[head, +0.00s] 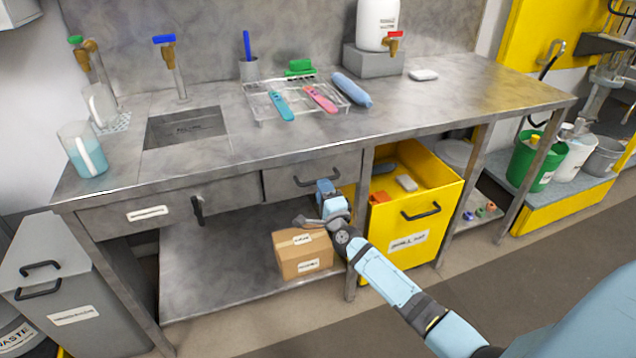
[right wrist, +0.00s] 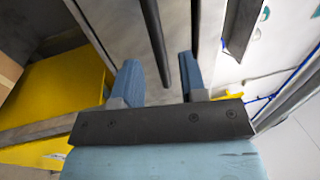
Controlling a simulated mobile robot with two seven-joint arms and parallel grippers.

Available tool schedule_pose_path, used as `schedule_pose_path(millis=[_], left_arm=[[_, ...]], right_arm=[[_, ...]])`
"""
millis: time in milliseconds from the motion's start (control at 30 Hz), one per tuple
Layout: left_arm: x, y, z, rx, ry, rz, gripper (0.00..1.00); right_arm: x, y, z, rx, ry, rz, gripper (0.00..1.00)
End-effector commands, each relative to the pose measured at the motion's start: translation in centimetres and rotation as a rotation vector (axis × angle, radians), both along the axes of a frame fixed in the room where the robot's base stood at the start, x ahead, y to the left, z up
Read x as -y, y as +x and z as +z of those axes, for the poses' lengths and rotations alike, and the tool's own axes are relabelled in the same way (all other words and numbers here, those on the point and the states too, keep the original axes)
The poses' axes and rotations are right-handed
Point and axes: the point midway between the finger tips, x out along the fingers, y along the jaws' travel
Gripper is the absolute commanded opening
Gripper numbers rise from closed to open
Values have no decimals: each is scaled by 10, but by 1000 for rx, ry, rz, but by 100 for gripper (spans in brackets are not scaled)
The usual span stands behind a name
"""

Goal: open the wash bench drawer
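The grey metal wash bench (head: 230,165) has a drawer front (head: 290,184) under its top, right of centre, with a dark bar handle (head: 318,181). The drawer looks shut, flush with the bench front. Contact with the bar cannot be made out. My left gripper is in neither view.
A cardboard box (head: 302,254) sits on the lower shelf below the drawer. A yellow bin (head: 435,184) stands right of the gripper. A labelled panel (head: 150,210) with a vertical black handle (head: 197,209) is left of the drawer. The floor in front is clear.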

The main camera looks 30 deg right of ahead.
Motion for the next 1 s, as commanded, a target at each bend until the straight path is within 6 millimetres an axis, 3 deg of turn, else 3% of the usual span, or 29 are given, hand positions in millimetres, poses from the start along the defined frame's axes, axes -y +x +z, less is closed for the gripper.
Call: schedule_pose_path(millis=[233, 633, 800, 1000], left_arm=[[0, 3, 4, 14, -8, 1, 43], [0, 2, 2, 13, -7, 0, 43], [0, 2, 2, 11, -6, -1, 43], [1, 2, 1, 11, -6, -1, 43]], right_arm=[[8, 33, 6, 0, -1, 1, 39], [9, 39, 7, -1, -1, 1, 39], [9, 39, 7, -1, -1, 1, 0], [9, 39, 7, -1, -1, 1, 0]])
